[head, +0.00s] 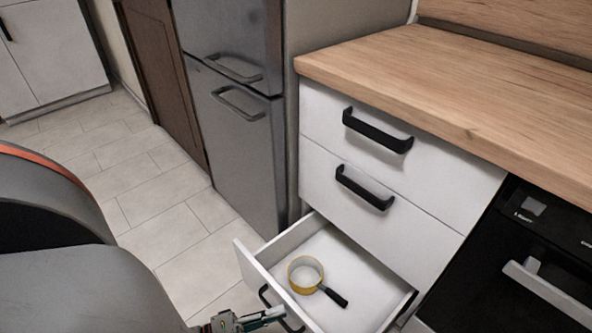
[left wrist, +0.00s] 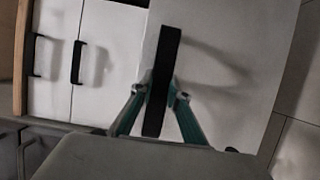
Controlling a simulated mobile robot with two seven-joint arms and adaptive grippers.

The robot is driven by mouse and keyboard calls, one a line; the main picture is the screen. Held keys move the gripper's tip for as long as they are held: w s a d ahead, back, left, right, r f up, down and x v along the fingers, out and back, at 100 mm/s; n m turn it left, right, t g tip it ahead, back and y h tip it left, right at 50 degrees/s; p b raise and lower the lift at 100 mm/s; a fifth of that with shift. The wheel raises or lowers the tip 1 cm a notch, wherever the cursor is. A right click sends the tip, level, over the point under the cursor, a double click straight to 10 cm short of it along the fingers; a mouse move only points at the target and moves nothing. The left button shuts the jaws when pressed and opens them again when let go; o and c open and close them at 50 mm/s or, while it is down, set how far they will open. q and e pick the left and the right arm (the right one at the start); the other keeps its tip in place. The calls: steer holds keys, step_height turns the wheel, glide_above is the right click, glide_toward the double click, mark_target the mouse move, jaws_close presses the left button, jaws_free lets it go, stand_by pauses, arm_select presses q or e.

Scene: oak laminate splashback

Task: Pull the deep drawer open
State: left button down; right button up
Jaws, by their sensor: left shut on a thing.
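The deep drawer (head: 249,268) is the lowest of the white cabinet and stands well open. A yellow pan with a black handle (head: 306,275) lies on its floor. Its black bar handle (head: 267,298) is partly hidden by my left gripper (head: 246,321) at the bottom edge of the head view. In the left wrist view, the fingers of my left gripper (left wrist: 160,97) are on either side of the black handle (left wrist: 163,75), shut on it. My right gripper is in neither view.
Two shut drawers with black handles (head: 377,130) sit above, under a wooden worktop (head: 450,80). A black oven (head: 520,260) is on the right. A grey fridge (head: 235,110) stands on the left. Tiled floor (head: 150,205) is clear in front of the fridge.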

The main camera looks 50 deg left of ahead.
arm_select(q)
steer(key=s+b, duration=0.2)
steer(key=s, duration=1.2)
steer(key=shift+a, duration=0.4)
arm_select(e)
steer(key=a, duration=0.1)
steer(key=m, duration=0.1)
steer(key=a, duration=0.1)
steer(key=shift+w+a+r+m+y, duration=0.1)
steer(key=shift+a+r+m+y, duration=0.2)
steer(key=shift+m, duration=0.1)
arm_select(q)
steer(key=c, duration=1.9)
jaws_free()
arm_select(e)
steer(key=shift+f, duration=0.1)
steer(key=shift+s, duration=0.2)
arm_select(q)
steer(key=shift+s, duration=0.15)
